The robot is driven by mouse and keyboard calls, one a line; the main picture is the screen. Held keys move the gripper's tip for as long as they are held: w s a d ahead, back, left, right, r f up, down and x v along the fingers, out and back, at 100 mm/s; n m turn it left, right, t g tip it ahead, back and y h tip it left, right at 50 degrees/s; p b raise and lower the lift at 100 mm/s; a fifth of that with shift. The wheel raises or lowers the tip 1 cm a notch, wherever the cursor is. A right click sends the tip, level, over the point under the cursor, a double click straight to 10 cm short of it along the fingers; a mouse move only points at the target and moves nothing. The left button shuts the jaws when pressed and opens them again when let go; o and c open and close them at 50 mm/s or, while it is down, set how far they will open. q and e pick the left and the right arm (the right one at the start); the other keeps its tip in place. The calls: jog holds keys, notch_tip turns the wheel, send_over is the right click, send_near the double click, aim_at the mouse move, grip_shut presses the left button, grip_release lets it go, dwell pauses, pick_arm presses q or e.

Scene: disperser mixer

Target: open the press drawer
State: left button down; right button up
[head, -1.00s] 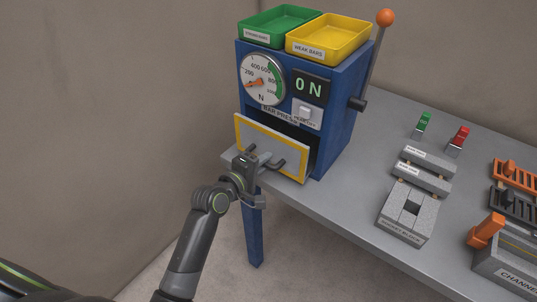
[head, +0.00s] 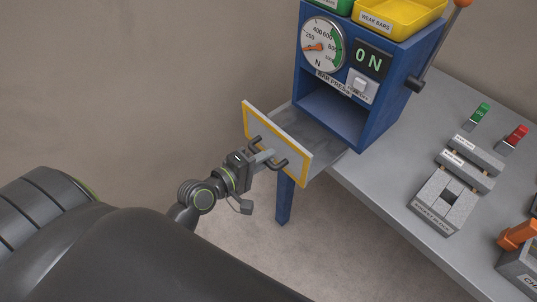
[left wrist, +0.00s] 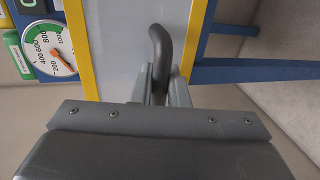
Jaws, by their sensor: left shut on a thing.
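The blue bar press (head: 378,125) stands on the table with its lower bay open. The press drawer (head: 248,122), a white front with a yellow border, is pulled well out toward me, and its grey floor (head: 316,135) shows between the front and the press. The drawer has a dark handle (head: 283,163). My left gripper (head: 266,160) is shut on the handle; the left wrist view shows the fingers around the dark handle bar (left wrist: 160,50). My right gripper is not in view.
A grey table (head: 395,215) extends right, holding grey bars (head: 466,163), a block (head: 443,200), and green (head: 476,115) and red (head: 511,138) clips. A lever (head: 440,45) rises on the press's right side. A yellow tray (head: 398,16) sits on top. Open floor lies below the drawer.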

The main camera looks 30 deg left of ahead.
pick_arm(q)
jog(key=c, duration=1.8)
grip_release()
jog(key=shift+o, duration=0.2)
jog(key=b+v, duration=0.2)
jog(key=v, duration=1.5)
jog(key=shift+s+b, duration=0.2)
jog(key=shift+b, duration=0.15)
